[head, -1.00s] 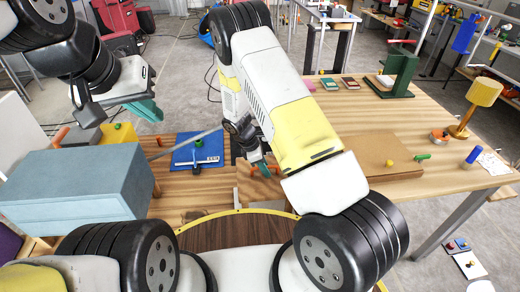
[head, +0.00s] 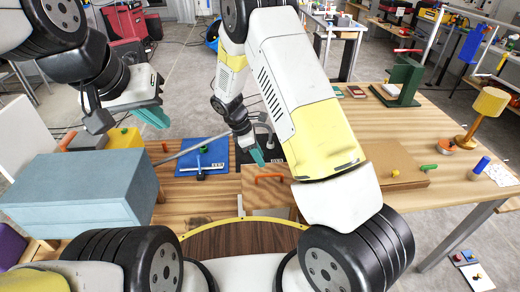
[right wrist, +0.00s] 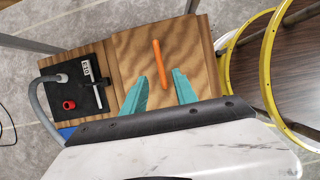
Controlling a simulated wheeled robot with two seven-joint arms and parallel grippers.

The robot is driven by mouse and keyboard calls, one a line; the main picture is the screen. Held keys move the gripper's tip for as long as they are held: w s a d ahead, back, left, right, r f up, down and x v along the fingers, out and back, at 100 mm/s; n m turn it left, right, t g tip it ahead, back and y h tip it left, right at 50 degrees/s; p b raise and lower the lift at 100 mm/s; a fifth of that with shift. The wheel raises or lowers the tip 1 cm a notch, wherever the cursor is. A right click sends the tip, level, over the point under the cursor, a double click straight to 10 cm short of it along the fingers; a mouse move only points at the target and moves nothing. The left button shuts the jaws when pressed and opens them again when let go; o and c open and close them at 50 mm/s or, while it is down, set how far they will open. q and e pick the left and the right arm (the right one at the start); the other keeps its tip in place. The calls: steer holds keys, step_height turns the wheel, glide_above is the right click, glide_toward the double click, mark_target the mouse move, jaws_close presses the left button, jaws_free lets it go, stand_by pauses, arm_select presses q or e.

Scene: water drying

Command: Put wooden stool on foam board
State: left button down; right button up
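A square wooden piece (head: 250,188) with an orange bar handle on top stands on the table below my right gripper. It may be the wooden stool, but its legs do not show. In the right wrist view its grained top (right wrist: 180,50) lies beyond the fingers. A flat brown board (head: 400,158) at the right may be the foam board; I cannot be sure. My right gripper (head: 257,157) is open and empty, the orange handle (right wrist: 160,62) showing ahead between its teal fingers. My left gripper (head: 152,117) hangs above the table's left side; its finger gap is unclear.
A blue-grey box (head: 75,190) stands at the left. A blue plate with a small fixture (head: 203,157) lies behind the wooden piece. A yellow lamp-like thing (head: 490,101) and a green stand (head: 404,85) are at the right.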

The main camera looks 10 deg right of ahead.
steer(key=s+d+r+m+t+y, duration=0.1)
steer(key=s+r+m, duration=0.15)
steer(key=r, duration=0.45)
steer(key=s+d+r+m+y, duration=0.2)
steer(key=r+m, duration=0.1)
steer(key=r, duration=0.4)
steer(key=s+d+r+m+t+y, duration=0.1)
steer(key=s+r+m, duration=0.15)
steer(key=r, duration=0.45)
steer(key=s+d+r+m+t+y, duration=0.2)
steer(key=s+r+m, duration=0.7)
steer(key=s, duration=0.7)
step_height(320, 180, up, 3)
steer(key=shift+s+d+f+t+y, duration=0.15)
steer(key=shift+s+d+t+y, duration=0.35)
steer(key=shift+t, duration=0.7)
steer(key=shift+w+d, duration=0.1)
steer(key=shift+w, duration=0.1)
